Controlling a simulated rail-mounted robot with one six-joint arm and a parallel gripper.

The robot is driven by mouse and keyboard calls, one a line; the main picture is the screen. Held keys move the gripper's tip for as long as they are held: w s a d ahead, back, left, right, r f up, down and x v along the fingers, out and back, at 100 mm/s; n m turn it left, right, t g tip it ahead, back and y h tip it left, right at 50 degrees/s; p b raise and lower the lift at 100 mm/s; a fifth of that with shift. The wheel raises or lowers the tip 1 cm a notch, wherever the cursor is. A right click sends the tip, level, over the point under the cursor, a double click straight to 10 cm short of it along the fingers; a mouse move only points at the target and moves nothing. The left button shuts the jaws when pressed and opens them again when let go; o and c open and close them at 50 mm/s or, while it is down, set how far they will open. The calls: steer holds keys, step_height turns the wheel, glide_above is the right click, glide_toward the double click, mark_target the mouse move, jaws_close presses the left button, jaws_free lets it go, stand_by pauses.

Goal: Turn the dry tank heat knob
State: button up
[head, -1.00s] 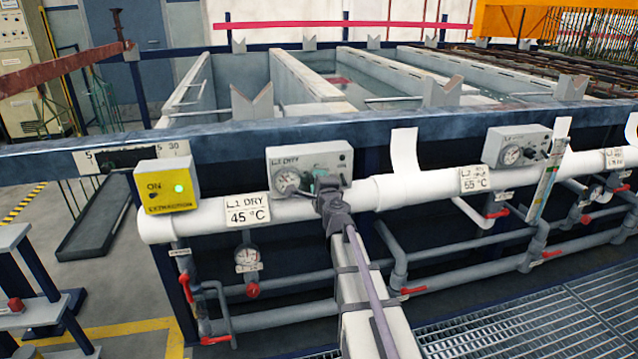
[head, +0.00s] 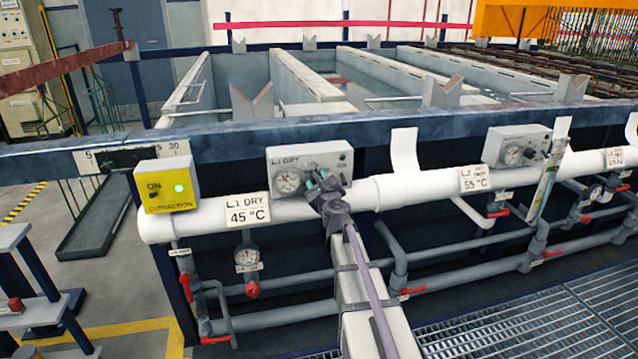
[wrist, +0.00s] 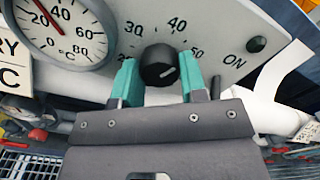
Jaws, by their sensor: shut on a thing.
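The dry tank heat knob (wrist: 159,66) is black and round, with a small white mark toward its lower right side. It sits on a pale panel with a printed scale around it; 30, 40 and 50 are readable. My gripper (wrist: 160,82) has its teal fingers on either side of the knob, shut on it. In the head view, my gripper (head: 322,184) is at the front of the L1 DRY control box (head: 334,159) and hides the knob there.
A dial gauge (wrist: 62,28) is left of the knob, and a dark button (wrist: 257,44) is to the right. Below the box runs a white pipe (head: 400,190) with a 45 °C label (head: 247,210). A yellow extraction box (head: 165,187) stands left.

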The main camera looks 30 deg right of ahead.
steer(key=shift+m, duration=0.4)
steer(key=o, duration=0.9)
steer(key=v, duration=1)
steer(key=shift+s, duration=0.4)
